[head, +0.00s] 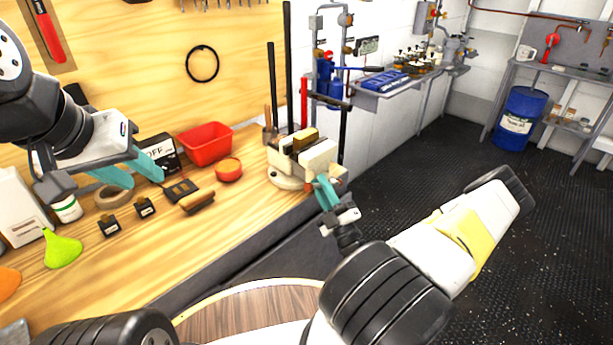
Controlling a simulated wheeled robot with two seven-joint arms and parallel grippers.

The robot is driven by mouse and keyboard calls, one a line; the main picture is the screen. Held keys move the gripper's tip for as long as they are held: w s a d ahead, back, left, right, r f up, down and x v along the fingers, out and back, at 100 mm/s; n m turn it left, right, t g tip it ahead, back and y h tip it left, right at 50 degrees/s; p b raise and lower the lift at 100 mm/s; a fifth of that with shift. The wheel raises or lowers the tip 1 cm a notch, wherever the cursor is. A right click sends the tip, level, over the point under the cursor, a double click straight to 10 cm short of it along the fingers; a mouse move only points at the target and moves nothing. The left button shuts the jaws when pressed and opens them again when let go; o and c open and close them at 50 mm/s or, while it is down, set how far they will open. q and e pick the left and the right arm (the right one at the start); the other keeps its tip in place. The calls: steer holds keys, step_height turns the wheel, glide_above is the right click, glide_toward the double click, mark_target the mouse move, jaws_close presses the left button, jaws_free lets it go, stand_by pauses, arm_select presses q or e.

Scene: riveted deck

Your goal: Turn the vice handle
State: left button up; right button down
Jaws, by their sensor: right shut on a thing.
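The vice (318,156) is pale and stands at the right end of the wooden workbench, with wooden blocks at its jaws. My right gripper (325,190) is at the front of the vice, its teal fingers shut on the vice handle. The fingers hide most of the handle, so its angle cannot be made out. My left gripper (133,173) is open and empty above the left part of the bench, well away from the vice.
On the workbench (185,237) are a red bin (206,144), a red round container (229,169), a wooden-handled brush (197,201), a green funnel (62,249) and a tape roll (113,197). A blue barrel (520,118) stands far right.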

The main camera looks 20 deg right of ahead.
steer(key=shift+w+d+r+m+h, duration=0.1)
steer(key=shift+d+r+m+h, duration=0.2)
steer(key=shift+m+h, duration=0.6)
steer(key=shift+d+r+m+h, duration=0.25)
steer(key=shift+m+h, duration=0.35)
steer(key=shift+m, duration=0.5)
steer(key=c, duration=1.4)
jaws_free()
steer(key=shift+c, duration=0.2)
steer(key=a+v, duration=0.1)
steer(key=v, duration=0.6)
steer(key=shift+s+d, duration=0.45)
steer(key=shift+d, duration=0.05)
steer(key=shift+f, duration=0.1)
